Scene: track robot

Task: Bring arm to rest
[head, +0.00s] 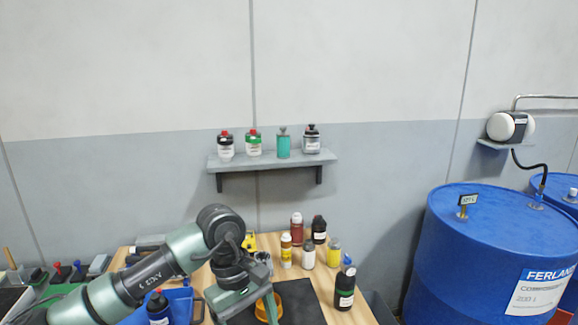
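My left arm (145,280) comes in from the lower left, rises to a dark joint and bends down over the wooden table (118,262). My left gripper (238,300) points downward at its end, above the table beside an orange round thing (262,312). Its fingertips are not clear, so I cannot tell whether it is open or holds something. My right gripper is not in view.
Several bottles stand behind and right of the gripper, including a dark one (345,287) near a black mat (298,296). A wall shelf (270,162) holds bottles. Blue drums (480,260) stand right.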

